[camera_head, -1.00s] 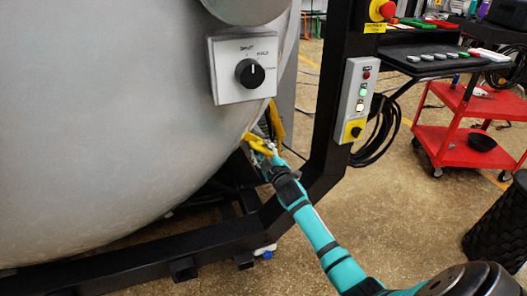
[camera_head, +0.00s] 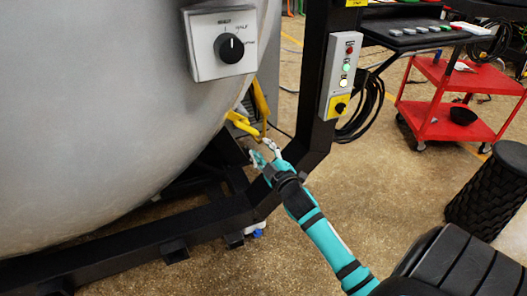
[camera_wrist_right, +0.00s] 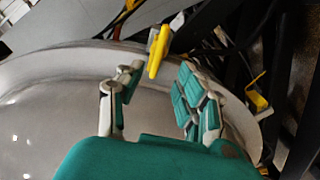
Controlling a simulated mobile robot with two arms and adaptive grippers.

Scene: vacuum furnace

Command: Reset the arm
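My right gripper (camera_head: 264,152) is in the middle of the head view, just below a yellow handle (camera_head: 242,123) beside the grey furnace vessel (camera_head: 110,120). In the right wrist view the gripper (camera_wrist_right: 158,75) is open, with its fingers well apart and nothing held. The yellow handle (camera_wrist_right: 158,50) stands beyond the fingertips there, between them in the picture and apparently apart from them. My right arm stretches from the lower right of the head view. My left gripper is not in view.
A dial box (camera_head: 222,45) sits on the vessel. A black frame post (camera_head: 312,90) with a button panel (camera_head: 341,75) stands right of the gripper. A red cart (camera_head: 455,120) and a black woven bin (camera_head: 488,190) are at the right. Floor between them is open.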

